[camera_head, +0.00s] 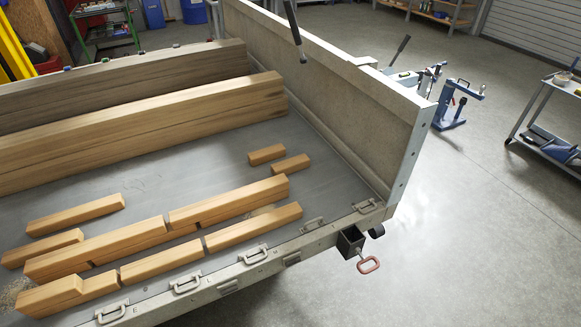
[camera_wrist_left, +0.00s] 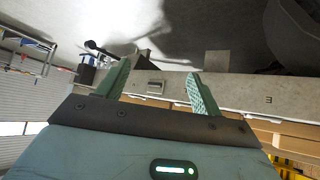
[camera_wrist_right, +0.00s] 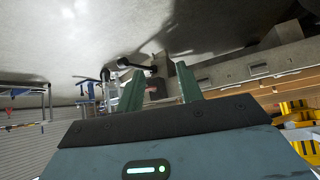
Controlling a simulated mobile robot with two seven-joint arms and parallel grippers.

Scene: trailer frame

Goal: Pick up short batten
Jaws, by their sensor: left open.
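Two small wooden blocks, the shortest battens in sight, lie on the grey trailer bed in the head view: one short batten (camera_head: 267,154) and, just right of and nearer than it, another short batten (camera_head: 290,163). Longer light battens lie nearer, among them one piece (camera_head: 75,214) at left and one (camera_head: 254,227) along the near edge. My left gripper (camera_wrist_left: 159,68) shows in its wrist view with its fingers apart and nothing between them. My right gripper (camera_wrist_right: 160,69) also has its fingers apart and empty. Neither gripper shows in the head view.
Two thick beams (camera_head: 150,125) lie across the back of the bed. A tall side panel (camera_head: 320,95) bounds the bed at right. Metal handles (camera_head: 253,254) line the near rail. The bed around the short battens is bare. A trolley (camera_head: 548,120) stands at far right.

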